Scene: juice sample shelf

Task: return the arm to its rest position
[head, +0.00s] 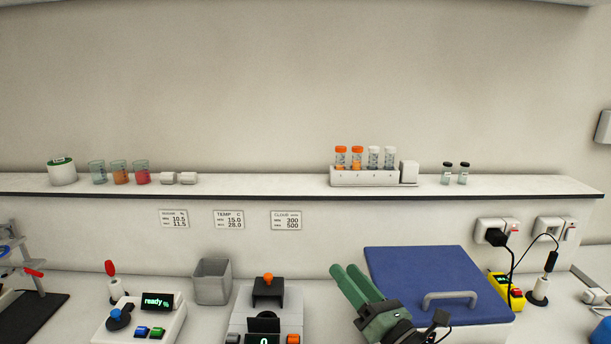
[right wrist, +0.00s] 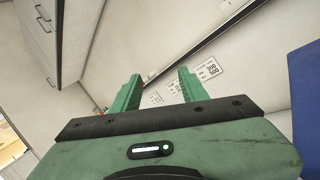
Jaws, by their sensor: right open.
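My right gripper (head: 357,285) is green and shows at the bottom of the head view, just left of the blue lid. Its two fingers are apart, with nothing between them. In the right wrist view the same gripper (right wrist: 158,90) points at the wall below the shelf, its fingers spread and empty. My left gripper is in neither view.
A blue-lidded box (head: 425,275) with a grey handle stands right of my right gripper. A device with an orange knob (head: 268,279) and a grey bin (head: 212,281) stand to its left. Above, the shelf (head: 260,186) holds a tube rack (head: 365,178), beakers and small vials.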

